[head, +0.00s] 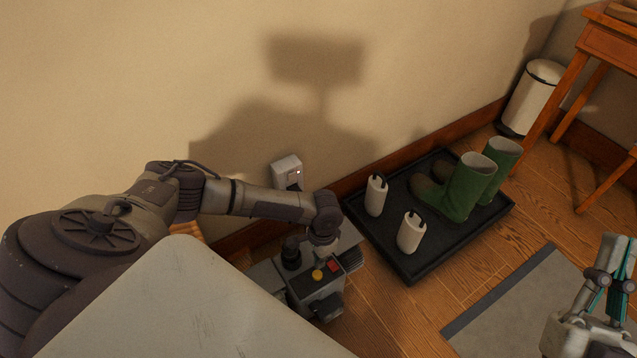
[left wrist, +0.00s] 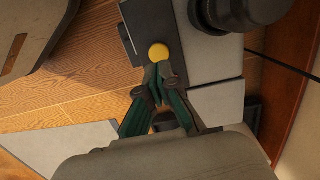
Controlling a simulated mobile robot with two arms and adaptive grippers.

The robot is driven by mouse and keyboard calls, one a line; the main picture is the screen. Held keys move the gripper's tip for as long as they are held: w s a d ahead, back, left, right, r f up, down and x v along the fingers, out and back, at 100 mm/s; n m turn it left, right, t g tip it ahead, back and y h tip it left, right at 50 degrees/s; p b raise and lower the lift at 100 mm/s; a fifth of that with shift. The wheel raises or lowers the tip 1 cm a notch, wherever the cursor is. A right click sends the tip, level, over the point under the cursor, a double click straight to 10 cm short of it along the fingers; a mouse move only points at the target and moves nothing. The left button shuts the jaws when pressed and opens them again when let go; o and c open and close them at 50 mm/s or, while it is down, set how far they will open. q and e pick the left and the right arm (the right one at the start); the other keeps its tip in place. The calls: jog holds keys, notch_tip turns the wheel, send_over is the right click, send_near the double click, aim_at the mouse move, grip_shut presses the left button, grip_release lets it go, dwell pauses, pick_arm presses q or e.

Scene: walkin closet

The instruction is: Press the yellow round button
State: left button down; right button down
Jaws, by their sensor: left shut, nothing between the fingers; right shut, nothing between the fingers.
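The yellow round button (head: 317,275) sits on top of a grey machine (head: 308,289) on the floor by the wall, beside a red square button (head: 333,265). In the left wrist view the yellow button (left wrist: 158,53) is just beyond my left gripper's shut fingertips (left wrist: 154,70). The fingertips overlap its lower edge in that view; I cannot tell whether they touch it. In the head view my left arm reaches over the machine, with its wrist pointing down and the fingers mostly hidden. My right gripper (head: 615,245) is shut and empty, far from the machine at the right edge.
A black round part (head: 291,253) rises from the machine. A black tray (head: 409,274) to the right holds green boots (head: 465,190) and two white bottle-like objects (head: 411,235). A wall box (head: 287,170) is behind my arm. A grey mat (head: 520,305) lies at lower right.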

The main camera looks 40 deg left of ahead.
pick_arm(q)
jog(key=shift+w+r, duration=0.2)
jog(key=shift+r, duration=1)
